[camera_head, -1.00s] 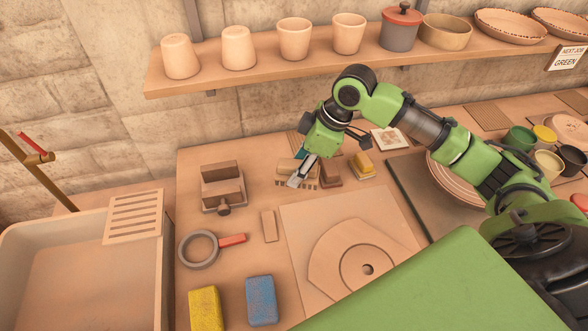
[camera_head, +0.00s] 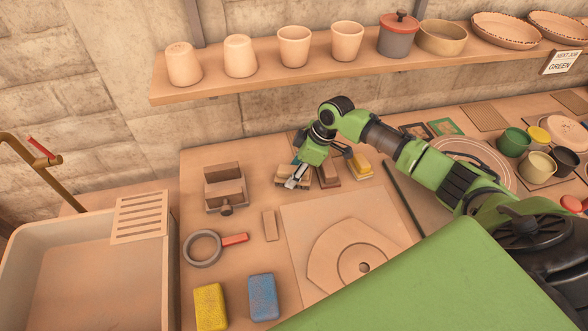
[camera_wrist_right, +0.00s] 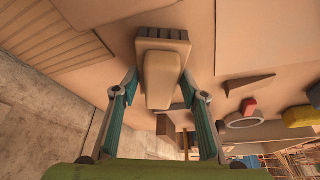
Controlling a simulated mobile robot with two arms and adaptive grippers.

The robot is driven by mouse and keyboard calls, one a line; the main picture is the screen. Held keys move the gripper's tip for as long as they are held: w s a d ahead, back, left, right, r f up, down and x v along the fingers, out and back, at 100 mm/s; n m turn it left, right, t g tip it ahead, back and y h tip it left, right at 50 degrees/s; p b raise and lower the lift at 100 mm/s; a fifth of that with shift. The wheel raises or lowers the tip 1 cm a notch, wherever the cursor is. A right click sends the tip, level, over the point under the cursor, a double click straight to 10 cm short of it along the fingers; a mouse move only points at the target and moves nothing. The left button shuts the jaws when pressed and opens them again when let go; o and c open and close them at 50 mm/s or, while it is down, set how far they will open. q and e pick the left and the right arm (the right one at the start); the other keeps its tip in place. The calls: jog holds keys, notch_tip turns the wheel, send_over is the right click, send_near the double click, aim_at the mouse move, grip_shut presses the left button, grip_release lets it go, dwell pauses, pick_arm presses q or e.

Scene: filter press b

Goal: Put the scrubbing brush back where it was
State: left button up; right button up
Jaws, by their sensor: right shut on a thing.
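The scrubbing brush (camera_wrist_right: 163,74) shows in the right wrist view as a pale block with a ridged, bristle-like end, between the two teal fingers. My right gripper (camera_wrist_right: 161,92) is shut on it. In the head view the tan brush (camera_head: 283,178) is partly covered by my right gripper (camera_head: 297,179), at the back of the work table, left of a brown block. Whether the brush touches the table is hard to tell. My left gripper is not in view.
A brown block (camera_head: 328,174) and a yellow-topped block (camera_head: 359,167) stand close on the right. A wooden stand (camera_head: 224,190) is on the left. A square board (camera_head: 300,212) lies in front. A shelf of pots (camera_head: 330,66) hangs above. A sink basin (camera_head: 85,222) is far left.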

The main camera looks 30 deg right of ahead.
jog(key=shift+f, duration=0.15)
jog(key=o, duration=1)
jog(key=shift+r, duration=0.25)
jog(key=b+v, duration=0.2)
jog(key=v, duration=1)
jog(key=shift+a+f, duration=0.1)
jog(key=shift+f, duration=0.05)
